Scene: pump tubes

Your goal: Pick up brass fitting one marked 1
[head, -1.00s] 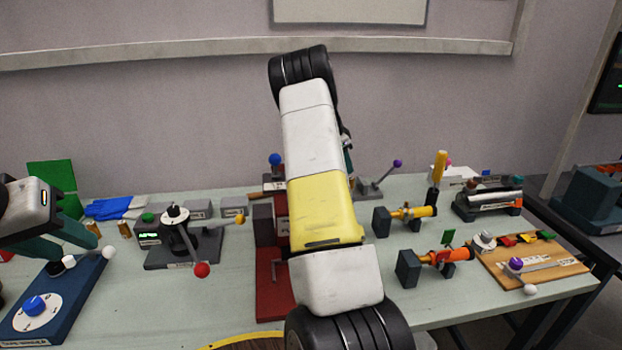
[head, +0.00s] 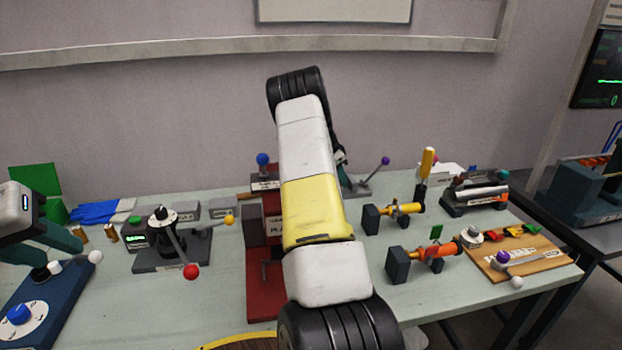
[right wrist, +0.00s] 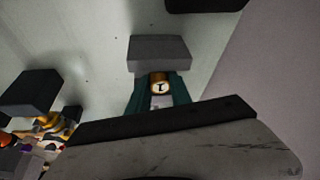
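In the right wrist view a brass fitting marked 1 (right wrist: 159,86) sits between the teal fingers of my right gripper (right wrist: 160,90), in front of a grey block (right wrist: 158,52). The fingers are close on both sides of it; I cannot tell whether they touch it. My left gripper (head: 62,242) is at the left, above the blue dial base, near a white knob (head: 95,256). Its finger opening is unclear.
Two brass pieces (head: 111,233) stand at the left, near blue gloves (head: 95,213). A lever stand with a red knob (head: 191,271) is left of my right arm, beside a red stand (head: 262,290). Yellow (head: 403,209) and orange (head: 436,251) fixtures stand right of it.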

